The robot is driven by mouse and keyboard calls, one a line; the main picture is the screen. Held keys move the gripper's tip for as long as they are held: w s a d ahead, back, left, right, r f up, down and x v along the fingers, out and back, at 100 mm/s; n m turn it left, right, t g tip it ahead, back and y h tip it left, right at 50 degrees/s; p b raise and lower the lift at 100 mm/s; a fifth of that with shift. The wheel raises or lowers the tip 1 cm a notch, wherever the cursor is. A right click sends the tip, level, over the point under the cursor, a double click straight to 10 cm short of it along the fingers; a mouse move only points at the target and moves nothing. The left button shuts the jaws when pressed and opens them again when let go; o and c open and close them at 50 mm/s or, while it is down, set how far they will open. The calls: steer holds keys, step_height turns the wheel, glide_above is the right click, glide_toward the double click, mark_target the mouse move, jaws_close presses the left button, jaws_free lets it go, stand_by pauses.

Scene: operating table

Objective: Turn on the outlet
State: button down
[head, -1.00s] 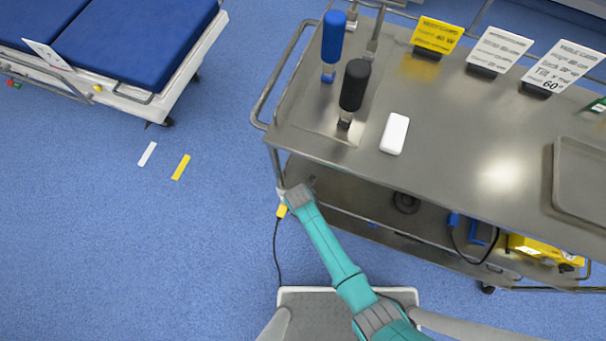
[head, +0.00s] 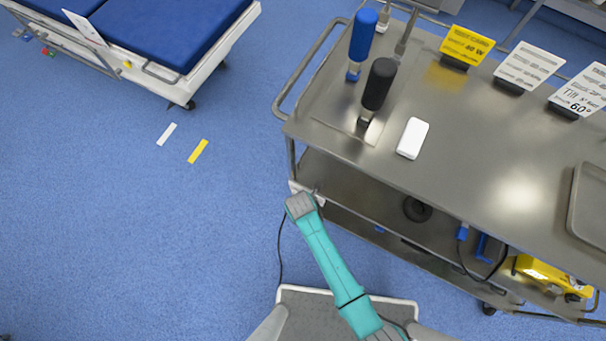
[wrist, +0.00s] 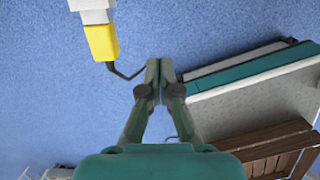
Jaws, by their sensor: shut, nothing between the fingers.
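The outlet (wrist: 93,6) shows as a white block at the top left of the wrist view. A yellow plug (wrist: 101,42) sits at it, with a black cord running from its end. My gripper (wrist: 159,64) is shut and empty, to the right of the plug and apart from it. No switch can be made out on the outlet. In the head view the end of my arm is at the cart's near left corner, where a white part of the outlet (head: 296,186) shows. The plug is hidden there behind my arm.
The steel cart (head: 460,180) bears a blue-handled tool (head: 362,36), a black-handled tool (head: 378,84), a white box (head: 412,138) and several signs. A yellow device (head: 545,274) stands on its lower shelf. Blue floor is open to the left, with a blue-padded table (head: 165,30) beyond.

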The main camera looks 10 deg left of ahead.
steer(key=r, duration=0.1)
steer(key=s+r, duration=0.1)
steer(key=r, duration=0.2)
steer(key=shift+s+a+r, duration=0.25)
steer(key=shift+s, duration=0.05)
stand_by(0.4)
